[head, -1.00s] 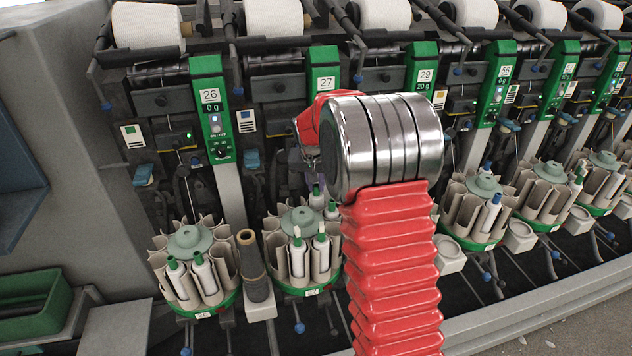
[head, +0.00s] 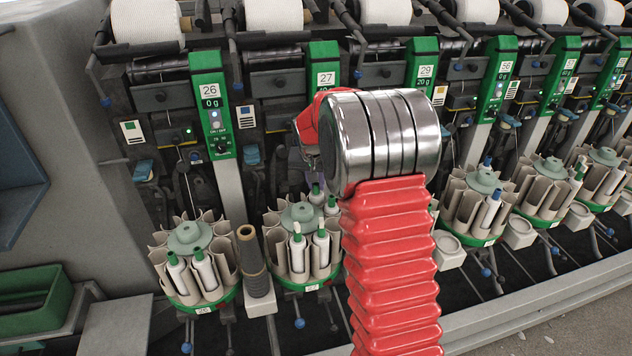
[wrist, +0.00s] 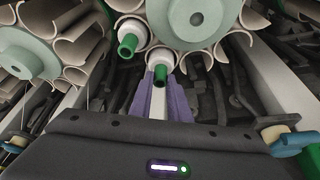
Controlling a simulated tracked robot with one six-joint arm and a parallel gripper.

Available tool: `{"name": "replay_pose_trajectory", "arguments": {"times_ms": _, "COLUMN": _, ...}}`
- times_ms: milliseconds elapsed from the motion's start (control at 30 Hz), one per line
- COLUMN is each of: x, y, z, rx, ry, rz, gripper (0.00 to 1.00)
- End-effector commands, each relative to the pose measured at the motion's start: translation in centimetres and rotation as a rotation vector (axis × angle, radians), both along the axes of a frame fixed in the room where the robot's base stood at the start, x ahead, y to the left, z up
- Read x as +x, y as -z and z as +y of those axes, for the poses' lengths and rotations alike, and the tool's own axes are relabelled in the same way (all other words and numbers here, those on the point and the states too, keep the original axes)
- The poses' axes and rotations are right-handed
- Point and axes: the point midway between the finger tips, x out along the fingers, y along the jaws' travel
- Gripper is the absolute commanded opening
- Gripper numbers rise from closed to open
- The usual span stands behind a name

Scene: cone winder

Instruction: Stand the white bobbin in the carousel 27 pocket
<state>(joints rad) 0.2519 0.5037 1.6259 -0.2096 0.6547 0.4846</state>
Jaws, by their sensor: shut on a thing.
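In the wrist view my gripper (wrist: 160,77) has its purple fingers shut around the green top end of a white bobbin (wrist: 159,59). The bobbin's body runs away from the camera to the edge of a carousel's pockets; I cannot tell how deep it sits. Another green-tipped white bobbin (wrist: 130,31) is just to its left. In the head view the carousel 27 (head: 301,216) has a grey-green hub, beige pockets and a green base, with bobbins in front and green tips at its back right. My arm hides most of the gripper there.
Carousel 26 (head: 189,238) stands to the left, with two bobbins in front. A dark tube (head: 254,266) stands between the two carousels. More carousels (head: 484,183) line the right. A green bin (head: 30,303) is at lower left.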

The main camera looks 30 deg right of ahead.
Motion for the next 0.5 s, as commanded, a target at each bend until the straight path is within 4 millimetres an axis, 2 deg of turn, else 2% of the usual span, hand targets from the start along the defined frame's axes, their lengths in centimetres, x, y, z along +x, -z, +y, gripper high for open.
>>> {"name": "replay_pose_trajectory", "arguments": {"times_ms": 500, "x": 0.00, "y": 0.75, "z": -0.01, "rx": 0.000, "ry": 0.000, "rz": 0.000, "gripper": 0.00}}
